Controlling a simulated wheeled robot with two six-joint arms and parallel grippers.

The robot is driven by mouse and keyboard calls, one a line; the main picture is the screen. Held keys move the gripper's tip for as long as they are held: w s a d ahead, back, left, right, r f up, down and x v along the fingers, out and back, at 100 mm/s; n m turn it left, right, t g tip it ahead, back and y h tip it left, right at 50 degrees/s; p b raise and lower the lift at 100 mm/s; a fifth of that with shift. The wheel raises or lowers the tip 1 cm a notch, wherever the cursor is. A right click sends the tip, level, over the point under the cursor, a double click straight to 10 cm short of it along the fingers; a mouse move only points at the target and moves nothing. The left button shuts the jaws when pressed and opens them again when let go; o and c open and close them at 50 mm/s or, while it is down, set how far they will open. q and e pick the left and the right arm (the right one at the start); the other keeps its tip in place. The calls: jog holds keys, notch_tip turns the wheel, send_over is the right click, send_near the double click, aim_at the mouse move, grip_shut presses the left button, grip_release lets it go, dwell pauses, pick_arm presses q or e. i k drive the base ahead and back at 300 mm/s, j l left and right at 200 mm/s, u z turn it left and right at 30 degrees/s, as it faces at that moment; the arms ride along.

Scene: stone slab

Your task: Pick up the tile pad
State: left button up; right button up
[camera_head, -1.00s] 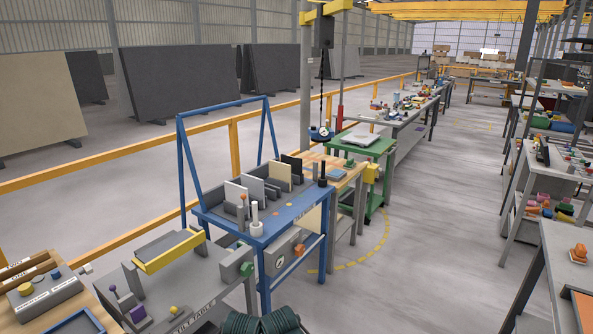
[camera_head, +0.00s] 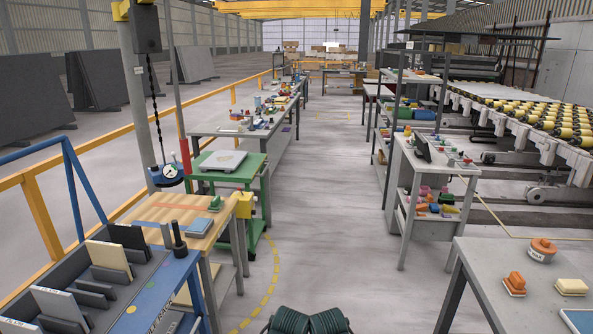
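I cannot tell for sure which thing is the tile pad. A flat blue-grey pad (camera_head: 199,227) lies on the wooden-topped bench (camera_head: 160,210) at the left. On the grey table (camera_head: 490,262) at the right, an orange block on a pale base (camera_head: 514,284) and a cream-yellow pad (camera_head: 571,287) lie near each other. A blue flat item (camera_head: 580,320) is cut off by the lower right picture edge.
A blue rack (camera_head: 150,290) with upright slabs is at lower left. A green cart (camera_head: 250,178) stands behind the wooden bench. A grey shelf unit (camera_head: 410,190) stands at the right. The middle floor (camera_head: 330,230) is clear.

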aim_at(217, 204)
jog(key=i+l, duration=0.1)
jog(key=i, duration=1.7)
jog(key=i+u, duration=0.35)
jog(key=i, duration=0.15)
jog(key=i+l+u, duration=0.25)
jog(key=i+u, duration=0.15)
jog(key=i+l+u, duration=0.35)
jog(key=i, duration=0.25)
